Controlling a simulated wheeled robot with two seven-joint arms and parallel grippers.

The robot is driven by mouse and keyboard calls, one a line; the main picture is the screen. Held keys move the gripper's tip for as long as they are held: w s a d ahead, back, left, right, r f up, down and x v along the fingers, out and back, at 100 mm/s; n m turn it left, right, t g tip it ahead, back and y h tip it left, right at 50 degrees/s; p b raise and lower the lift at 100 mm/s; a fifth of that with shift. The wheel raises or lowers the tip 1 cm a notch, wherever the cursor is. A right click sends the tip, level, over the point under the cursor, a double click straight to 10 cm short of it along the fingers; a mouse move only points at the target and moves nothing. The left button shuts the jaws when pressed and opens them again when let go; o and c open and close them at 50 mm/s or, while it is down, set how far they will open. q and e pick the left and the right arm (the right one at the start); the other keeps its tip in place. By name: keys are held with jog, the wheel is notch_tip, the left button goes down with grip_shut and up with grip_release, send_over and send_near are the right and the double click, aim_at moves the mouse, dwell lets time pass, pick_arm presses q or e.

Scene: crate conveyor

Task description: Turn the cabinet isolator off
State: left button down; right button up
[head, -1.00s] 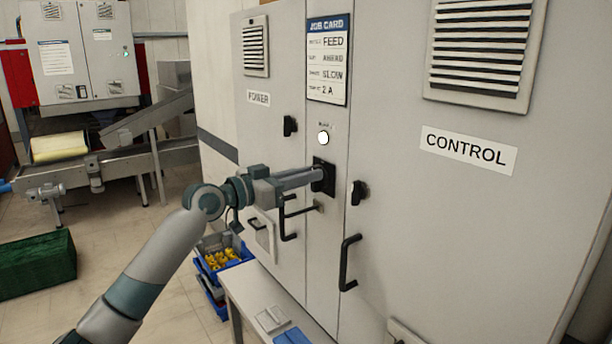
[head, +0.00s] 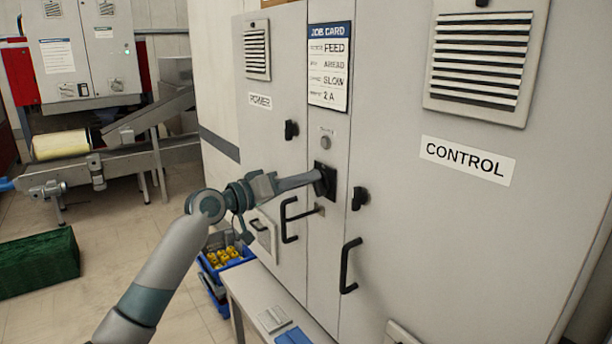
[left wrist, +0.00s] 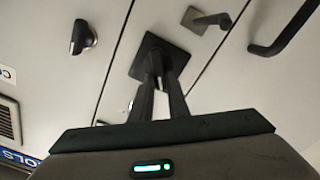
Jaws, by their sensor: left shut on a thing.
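The cabinet isolator (head: 325,180) is a black square plate with a knob on the narrow middle panel, between the POWER door and the CONTROL door. My left gripper (head: 316,181) reaches it from the left and is shut on its knob. A round lamp (head: 326,143) above the isolator is grey and unlit. My right gripper is not in view.
Black door latches (head: 291,130) (head: 359,198) flank the isolator. A bar handle (head: 349,265) and a lever (head: 305,213) stick out below it. A job card (head: 329,75) hangs above. A bench (head: 250,290) and blue bins (head: 222,262) stand below.

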pick_arm(q)
jog(key=n+p, duration=0.1)
jog(key=n, duration=0.2)
jog(key=n+p, duration=0.2)
jog(key=n, duration=0.1)
jog(key=n+p, duration=0.2)
jog(key=n, duration=0.1)
jog(key=shift+w+a+f, duration=0.2)
jog(key=shift+w+f, duration=0.05)
jog(key=shift+f, duration=0.15)
jog(key=shift+f+n+p, duration=0.2)
jog(key=shift+n+p, duration=0.5)
jog(key=shift+n, duration=0.2)
jog(key=shift+f, duration=0.1)
jog(key=c, duration=1.7)
grip_release()
jog(key=shift+a, duration=0.1)
